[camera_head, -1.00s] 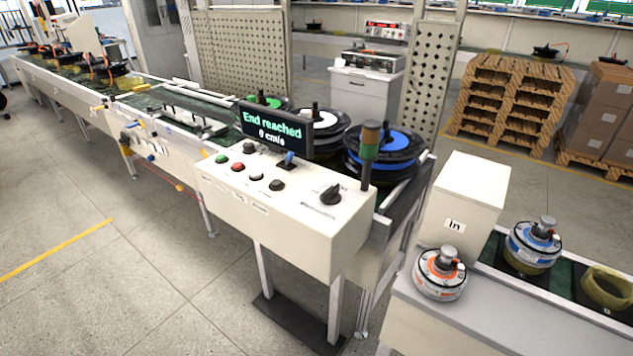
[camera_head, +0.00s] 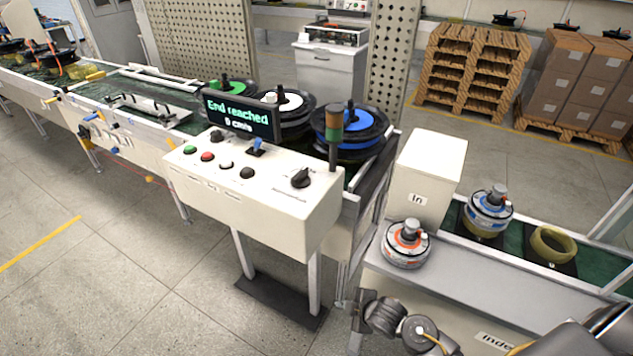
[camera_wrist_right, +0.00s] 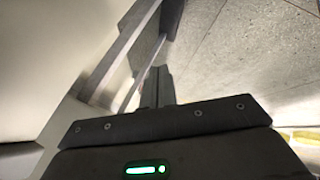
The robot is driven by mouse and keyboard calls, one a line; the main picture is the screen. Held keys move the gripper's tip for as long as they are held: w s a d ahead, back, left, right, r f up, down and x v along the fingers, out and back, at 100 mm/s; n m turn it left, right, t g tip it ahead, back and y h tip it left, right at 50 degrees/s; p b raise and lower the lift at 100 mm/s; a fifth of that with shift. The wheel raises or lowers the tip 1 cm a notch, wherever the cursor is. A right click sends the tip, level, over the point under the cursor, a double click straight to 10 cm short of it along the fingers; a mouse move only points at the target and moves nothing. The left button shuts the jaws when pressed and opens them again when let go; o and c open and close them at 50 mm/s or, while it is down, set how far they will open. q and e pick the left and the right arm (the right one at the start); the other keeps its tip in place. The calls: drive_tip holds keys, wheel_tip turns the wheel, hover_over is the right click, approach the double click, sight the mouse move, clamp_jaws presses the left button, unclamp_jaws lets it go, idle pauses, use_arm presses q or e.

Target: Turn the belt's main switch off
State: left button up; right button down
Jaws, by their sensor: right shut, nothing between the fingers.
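The belt's control panel (camera_head: 255,190) is a white box. Its black rotary knob (camera_head: 301,178) is at the panel's right end, by the signal tower (camera_head: 334,135). The labels are too small to read. The display (camera_head: 240,117) shows "End reached" and a speed line, apparently 0 cm/s. My right arm comes in at the bottom right of the head view, low in front of the white bench and apart from the panel. In the wrist view my right gripper (camera_wrist_right: 158,88) is shut and empty, pointing toward metal legs and floor. My left gripper is out of view.
Green (camera_head: 191,149), red (camera_head: 207,156), white and black buttons line the panel, with a blue-tipped lever (camera_head: 258,146) behind. A white "In" box (camera_head: 428,175) and an orange-ringed motor (camera_head: 406,243) stand on the bench to the right. Open floor (camera_head: 120,270) lies in front.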

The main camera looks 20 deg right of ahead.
drive_tip(key=w+r+n+t+y, duration=0.1)
drive_tip(key=w+r+n, duration=0.3)
drive_tip(key=r+n, duration=0.3)
drive_tip(key=w+r+n+t+y+p, duration=0.1)
drive_tip(key=w+r+n+y, duration=0.1)
drive_tip(key=w+r+n, duration=0.45)
drive_tip(key=w+r+n+t+y, duration=0.1)
drive_tip(key=w+r+n, duration=0.2)
drive_tip(key=r, duration=0.6)
drive_tip(key=w+d+r+n+y, duration=0.1)
drive_tip(key=d+r+n, duration=0.2)
drive_tip(key=r+n, duration=0.3)
drive_tip(key=w+d+r+n+g+y, duration=0.1)
drive_tip(key=d+r+n, duration=0.3)
drive_tip(key=r+n, duration=0.2)
drive_tip(key=shift+d+r+n, duration=0.3)
drive_tip(key=shift+r+n, duration=0.05)
drive_tip(key=shift+n, duration=0.9)
drive_tip(key=shift+w, duration=0.15)
drive_tip(key=p, duration=0.6)
approach(307, 174)
drive_tip(key=x, duration=0.5)
drive_tip(key=shift+a, duration=0.1)
drive_tip(key=shift+w+a+f, duration=0.2)
drive_tip(key=shift+w+a, duration=0.15)
drive_tip(key=shift+w, duration=0.05)
